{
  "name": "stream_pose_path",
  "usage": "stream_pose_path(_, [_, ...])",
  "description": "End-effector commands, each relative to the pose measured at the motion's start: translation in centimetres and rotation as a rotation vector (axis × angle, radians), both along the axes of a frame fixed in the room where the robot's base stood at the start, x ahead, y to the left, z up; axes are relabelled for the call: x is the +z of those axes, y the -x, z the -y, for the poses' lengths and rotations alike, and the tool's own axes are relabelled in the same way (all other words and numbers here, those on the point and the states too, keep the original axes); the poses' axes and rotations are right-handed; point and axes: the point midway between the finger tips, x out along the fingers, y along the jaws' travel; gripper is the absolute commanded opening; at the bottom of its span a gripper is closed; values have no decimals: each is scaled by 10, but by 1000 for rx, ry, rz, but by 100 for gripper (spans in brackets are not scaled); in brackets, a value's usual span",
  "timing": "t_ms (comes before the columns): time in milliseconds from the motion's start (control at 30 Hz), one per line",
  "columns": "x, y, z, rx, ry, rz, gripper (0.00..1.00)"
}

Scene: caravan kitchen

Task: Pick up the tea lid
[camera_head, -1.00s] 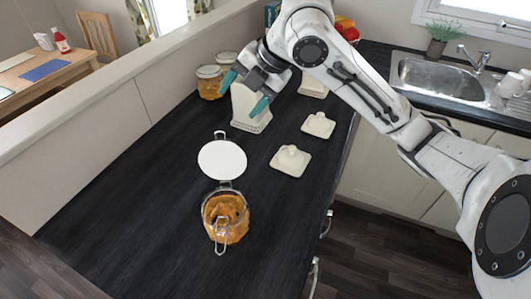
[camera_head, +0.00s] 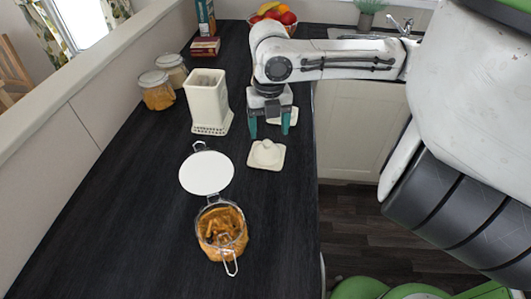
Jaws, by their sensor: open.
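Two cream square lids with knobs lie on the dark counter, and I cannot tell by any marking which is the tea lid. The nearer lid (camera_head: 266,156) lies fully in view, just in front of my gripper. The farther lid (camera_head: 275,119) is partly hidden behind my gripper. My gripper (camera_head: 270,126) points down with its two teal fingers apart and nothing between them that I can see held. Its fingers overlap the farther lid in the view; the exact height above it is unclear. An open cream canister (camera_head: 207,101) stands upright to the left of my gripper.
A glass jar (camera_head: 222,233) with orange contents stands in front, its round white lid (camera_head: 206,173) swung open. Two closed jars (camera_head: 157,93) stand at the left wall. A fruit bowl (camera_head: 273,14) and boxes (camera_head: 205,46) are at the back. The front-left counter is clear.

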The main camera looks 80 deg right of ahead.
Motion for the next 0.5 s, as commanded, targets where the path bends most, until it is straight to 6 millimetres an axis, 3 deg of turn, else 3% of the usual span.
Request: stream_pose_path(500, [-53, -5, -3, -1, 1, 1, 74])
